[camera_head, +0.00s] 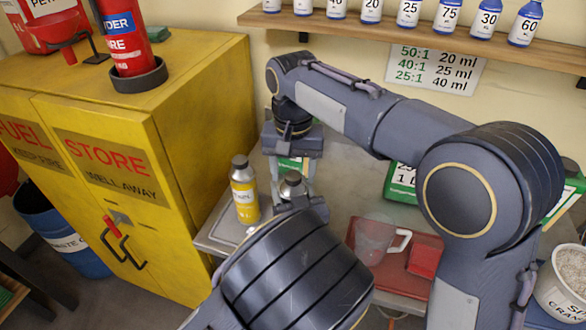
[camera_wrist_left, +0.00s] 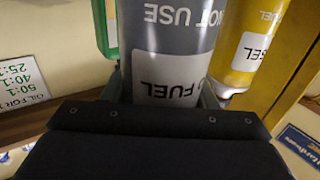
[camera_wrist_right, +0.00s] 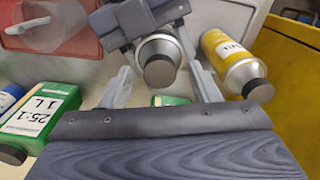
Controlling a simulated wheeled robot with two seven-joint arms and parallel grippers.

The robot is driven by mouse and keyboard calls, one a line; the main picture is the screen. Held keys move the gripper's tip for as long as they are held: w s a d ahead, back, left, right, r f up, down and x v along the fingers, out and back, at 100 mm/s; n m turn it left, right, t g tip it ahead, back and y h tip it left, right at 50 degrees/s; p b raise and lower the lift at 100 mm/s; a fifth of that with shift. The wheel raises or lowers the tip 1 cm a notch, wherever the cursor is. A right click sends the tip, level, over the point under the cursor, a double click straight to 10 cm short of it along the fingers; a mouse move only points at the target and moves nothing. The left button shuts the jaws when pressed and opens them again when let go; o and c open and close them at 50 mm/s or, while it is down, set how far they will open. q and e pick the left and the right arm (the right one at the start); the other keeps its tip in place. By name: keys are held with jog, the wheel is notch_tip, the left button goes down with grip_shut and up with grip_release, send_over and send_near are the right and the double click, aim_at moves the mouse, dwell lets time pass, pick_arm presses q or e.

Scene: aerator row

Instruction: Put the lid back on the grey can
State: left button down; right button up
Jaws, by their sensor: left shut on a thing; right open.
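The grey can (camera_head: 292,187) stands upright on the grey bench, partly hidden by my arms. Its label shows upside down in the left wrist view (camera_wrist_left: 168,55). A dark round lid (camera_wrist_right: 159,71) shows on its top in the right wrist view; I cannot tell how tightly it sits. My left gripper (camera_wrist_left: 165,88) is shut around the can's body; in the head view my left arm hides most of it. My right gripper (camera_wrist_right: 158,58) points down from above, open, with its fingers on either side of the can's top and lid, apparently not touching.
A yellow can (camera_head: 244,194) with a dark cap stands close left of the grey can. A yellow cabinet (camera_head: 202,110) is further left. A red tray (camera_head: 397,263) with a clear jug (camera_head: 374,240) lies to the right.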

notch_tip(320, 180, up, 12)
dwell(0.6)
pick_arm(q)
jog(key=shift+c, duration=2.4)
grip_release()
jog(key=b+v, duration=0.1)
jog(key=v, duration=0.7)
pick_arm(e)
jog(key=shift+f, duration=0.75)
